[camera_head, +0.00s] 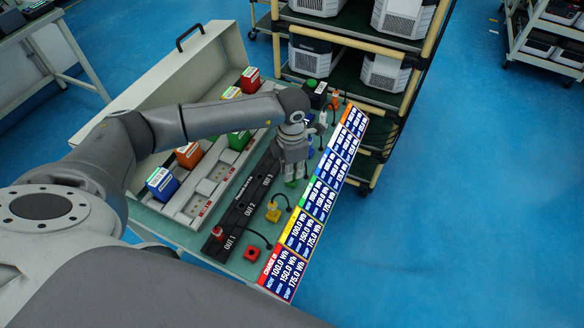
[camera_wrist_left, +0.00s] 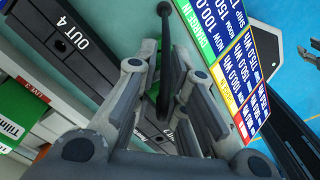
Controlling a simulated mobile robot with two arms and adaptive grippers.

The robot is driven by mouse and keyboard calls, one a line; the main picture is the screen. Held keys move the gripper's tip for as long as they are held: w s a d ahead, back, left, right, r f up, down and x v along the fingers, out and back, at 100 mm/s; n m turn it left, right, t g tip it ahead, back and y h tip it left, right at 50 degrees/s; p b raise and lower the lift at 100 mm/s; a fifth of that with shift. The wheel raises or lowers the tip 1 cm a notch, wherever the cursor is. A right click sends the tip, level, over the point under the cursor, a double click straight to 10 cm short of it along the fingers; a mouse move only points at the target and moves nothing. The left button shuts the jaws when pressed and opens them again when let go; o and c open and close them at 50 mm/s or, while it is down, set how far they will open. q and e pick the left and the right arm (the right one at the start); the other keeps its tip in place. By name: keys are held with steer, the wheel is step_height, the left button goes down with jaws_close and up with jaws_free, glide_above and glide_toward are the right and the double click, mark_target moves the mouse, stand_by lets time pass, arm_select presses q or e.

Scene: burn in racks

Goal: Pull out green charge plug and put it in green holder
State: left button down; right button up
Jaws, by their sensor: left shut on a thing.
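My left gripper (camera_head: 294,170) points down over the bench, beside the black OUT strip and close to the label panel. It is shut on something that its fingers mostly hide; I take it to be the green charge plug. Small green parts (camera_head: 290,184) show just below the fingertips in the head view; I cannot tell whether they are plug or green holder. In the left wrist view the fingers (camera_wrist_left: 166,60) close around a dark upright piece or cable. My right gripper is not in view.
A red plug (camera_head: 217,232) sits at OUT 1. The sloped label panel (camera_head: 318,190) lines the bench edge. Coloured boxes (camera_head: 188,155) sit in the open case (camera_head: 150,92); a rack (camera_head: 385,70) stands behind.

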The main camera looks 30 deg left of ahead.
arm_select(q)
steer(key=shift+f+b, duration=0.45)
steer(key=shift+f, duration=0.1)
steer(key=c, duration=1.4)
jaws_free()
